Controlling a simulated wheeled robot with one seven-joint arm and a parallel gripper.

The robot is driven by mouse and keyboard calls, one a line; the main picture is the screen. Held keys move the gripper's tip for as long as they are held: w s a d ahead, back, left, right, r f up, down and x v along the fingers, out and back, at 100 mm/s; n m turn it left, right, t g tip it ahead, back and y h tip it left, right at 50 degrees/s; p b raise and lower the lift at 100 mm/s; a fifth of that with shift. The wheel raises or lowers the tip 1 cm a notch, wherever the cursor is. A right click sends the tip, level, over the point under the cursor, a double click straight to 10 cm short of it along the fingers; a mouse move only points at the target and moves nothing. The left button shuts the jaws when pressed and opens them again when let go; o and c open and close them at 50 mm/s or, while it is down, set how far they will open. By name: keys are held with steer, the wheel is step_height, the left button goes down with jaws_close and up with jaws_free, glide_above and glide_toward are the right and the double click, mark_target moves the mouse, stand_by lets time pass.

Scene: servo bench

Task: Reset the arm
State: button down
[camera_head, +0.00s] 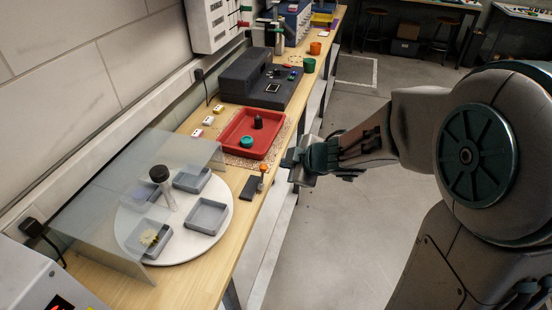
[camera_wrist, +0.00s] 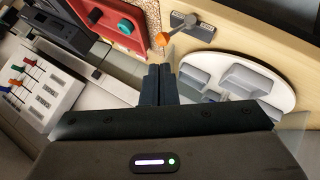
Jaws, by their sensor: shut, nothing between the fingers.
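My gripper (camera_head: 298,163) is at the front edge of the wooden bench in the head view, close to the red tray and the orange-tipped lever. In the wrist view my gripper (camera_wrist: 158,72) has its two dark fingers side by side, shut and with nothing between them. My arm reaches in from the right side of the head view. The bench (camera_head: 193,284) runs along the wall, to the left of the gripper.
A red tray (camera_head: 222,143) holds a teal and a dark piece. The lever's orange ball (camera_head: 264,168) is near the gripper. Open floor (camera_head: 345,240) lies right of the bench.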

steer(key=s+d+r+m+t+h+p, duration=0.1)
steer(key=s+d+r+m+h, duration=0.1)
steer(key=d+r+m+h, duration=0.45)
steer(key=s+d+r+m+t+h, duration=0.1)
steer(key=s+d+r+m+t, duration=0.15)
steer(key=d, duration=0.65)
steer(key=s+a+f+m+g, duration=0.1)
steer(key=s+m+g, duration=0.6)
steer(key=s, duration=0.8)
steer(key=shift+s+a+f+m+y, duration=0.25)
steer(key=shift+s+f+m+y, duration=0.2)
steer(key=shift+f+m, duration=0.15)
